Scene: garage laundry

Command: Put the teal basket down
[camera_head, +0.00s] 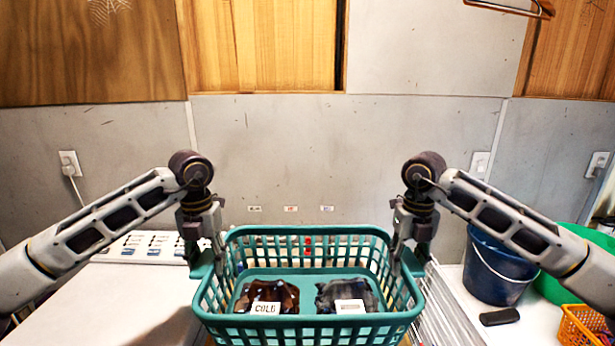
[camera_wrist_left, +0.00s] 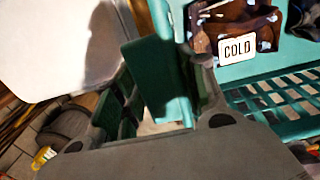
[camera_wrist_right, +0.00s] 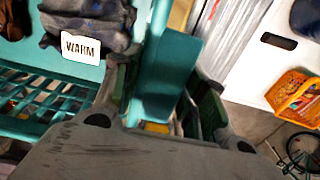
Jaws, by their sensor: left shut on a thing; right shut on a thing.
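The teal basket (camera_head: 310,333) hangs level between my two grippers in the head view, with slatted walls. In it lie a brown garment (camera_head: 283,293) with a COLD tag (camera_head: 265,308) and a dark grey garment (camera_head: 335,291) with a tag that reads WARM in the right wrist view (camera_wrist_right: 81,47). My left gripper (camera_head: 208,262) is shut on the basket's left handle, which shows in the left wrist view (camera_wrist_left: 160,80). My right gripper (camera_head: 404,262) is shut on the right handle, seen in the right wrist view (camera_wrist_right: 168,80). What lies under the basket is mostly hidden.
A white appliance top with a control panel (camera_head: 150,246) stands at left. At right, a white surface holds a dark blue bucket (camera_head: 497,268), a green tub (camera_head: 570,275), an orange basket (camera_head: 583,325) and a dark flat object (camera_head: 499,317). A wire rack (camera_head: 440,310) stands beside the basket.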

